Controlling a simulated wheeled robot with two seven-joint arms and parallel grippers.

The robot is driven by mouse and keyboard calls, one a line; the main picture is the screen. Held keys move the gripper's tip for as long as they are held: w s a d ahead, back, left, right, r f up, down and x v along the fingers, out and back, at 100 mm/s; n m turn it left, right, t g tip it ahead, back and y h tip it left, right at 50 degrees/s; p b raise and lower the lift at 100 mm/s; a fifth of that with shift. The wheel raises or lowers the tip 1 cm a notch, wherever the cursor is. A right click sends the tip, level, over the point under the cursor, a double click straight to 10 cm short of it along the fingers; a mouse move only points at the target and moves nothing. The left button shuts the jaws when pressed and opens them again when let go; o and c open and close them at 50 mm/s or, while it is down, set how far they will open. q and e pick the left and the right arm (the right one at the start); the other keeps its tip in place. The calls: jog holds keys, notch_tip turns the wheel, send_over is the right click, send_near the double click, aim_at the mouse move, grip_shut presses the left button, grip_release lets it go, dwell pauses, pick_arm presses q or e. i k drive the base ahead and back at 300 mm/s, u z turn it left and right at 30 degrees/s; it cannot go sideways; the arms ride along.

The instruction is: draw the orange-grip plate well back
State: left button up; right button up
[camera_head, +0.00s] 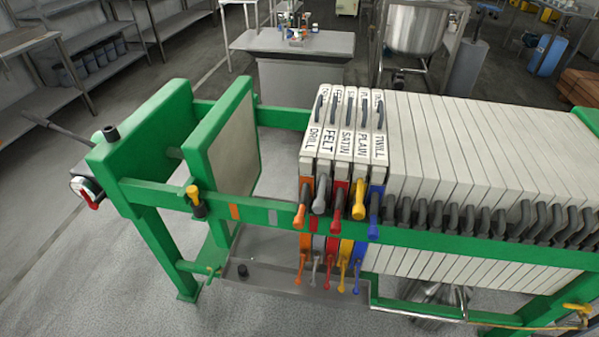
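The orange-grip plate (310,141) is a white plate labelled DRILL with an orange side grip (299,216). It is the leftmost of the plate pack in the green filter press and stands upright against the grey-grip FELT plate (328,152). SATIN with a red grip (338,208), PLAIN with a yellow grip (358,208) and TWILL with a blue grip (374,214) follow to the right. An open gap lies between the DRILL plate and the green pressing plate (222,140) on the left. Neither of my grippers is in view.
The green front rail (262,212) carries orange, grey and red marks along the gap. Plain white plates (470,150) fill the right side. A drip tray (258,284) lies below. A table (300,42) with small items and a steel tank (418,25) stand behind.

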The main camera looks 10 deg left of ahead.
aim_at(307, 170)
jog(key=u, duration=2.3)
jog(key=i, duration=1.75)
jog(key=z, duration=3.45)
